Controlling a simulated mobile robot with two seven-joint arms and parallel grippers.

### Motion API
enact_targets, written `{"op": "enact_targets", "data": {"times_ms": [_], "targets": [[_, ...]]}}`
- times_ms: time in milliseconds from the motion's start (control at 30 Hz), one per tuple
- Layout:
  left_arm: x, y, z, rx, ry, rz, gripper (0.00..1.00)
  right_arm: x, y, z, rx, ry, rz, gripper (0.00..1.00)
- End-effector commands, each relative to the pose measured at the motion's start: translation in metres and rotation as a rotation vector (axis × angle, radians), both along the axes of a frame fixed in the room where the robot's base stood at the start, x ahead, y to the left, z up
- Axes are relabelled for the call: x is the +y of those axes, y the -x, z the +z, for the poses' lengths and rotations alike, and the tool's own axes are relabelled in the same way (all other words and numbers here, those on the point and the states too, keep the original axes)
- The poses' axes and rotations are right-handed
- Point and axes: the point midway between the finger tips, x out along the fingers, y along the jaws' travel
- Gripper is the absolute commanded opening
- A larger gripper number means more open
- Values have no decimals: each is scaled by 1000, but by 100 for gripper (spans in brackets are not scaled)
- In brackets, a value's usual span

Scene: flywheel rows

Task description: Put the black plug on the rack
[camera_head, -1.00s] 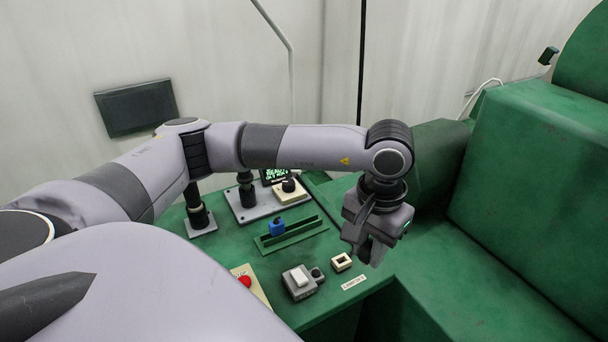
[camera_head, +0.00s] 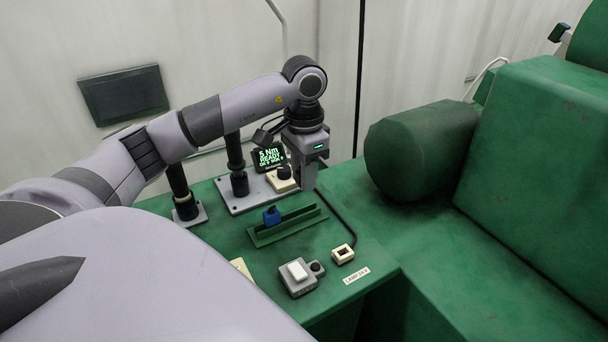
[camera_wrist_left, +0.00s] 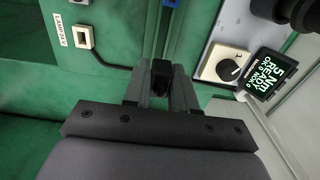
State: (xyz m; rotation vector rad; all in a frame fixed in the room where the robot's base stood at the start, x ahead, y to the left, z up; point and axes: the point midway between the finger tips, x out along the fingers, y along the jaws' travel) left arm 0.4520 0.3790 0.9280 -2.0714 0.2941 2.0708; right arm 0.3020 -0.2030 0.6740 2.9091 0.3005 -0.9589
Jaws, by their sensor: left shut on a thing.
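My left gripper (camera_head: 302,188) is shut on the black plug (camera_wrist_left: 160,72), which shows as a dark block between the fingertips in the wrist view. A black cable runs from it to a small cream socket block (camera_head: 343,254). The rack (camera_head: 264,240) is a narrow green rail on the green table, with a blue block (camera_head: 271,216) on its left part. The gripper points down near the rack's far right end, apart from it as far as I can tell. The rack (camera_wrist_left: 149,42) also shows just beyond the fingertips in the wrist view. My right gripper is out of view.
A cream box with a black knob (camera_head: 283,180) and a lit display (camera_head: 269,157) stand close behind the gripper. A black post (camera_head: 238,170) stands left of them. A grey switch box (camera_head: 298,278) sits in front. A large green cylinder (camera_head: 420,150) lies at right.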

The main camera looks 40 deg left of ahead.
Motion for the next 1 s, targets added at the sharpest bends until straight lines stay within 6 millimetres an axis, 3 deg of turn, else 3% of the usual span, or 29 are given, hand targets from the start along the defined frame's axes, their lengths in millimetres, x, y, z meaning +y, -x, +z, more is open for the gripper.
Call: {"op": "enact_targets", "data": {"times_ms": [267,700,1000], "targets": [[1,0,-15,1,0,-2,0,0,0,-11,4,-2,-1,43],[1,0,-62,0,0,-2,0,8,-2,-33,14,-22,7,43],[1,0,-68,-1,-1,-2,0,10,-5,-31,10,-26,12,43]]}}
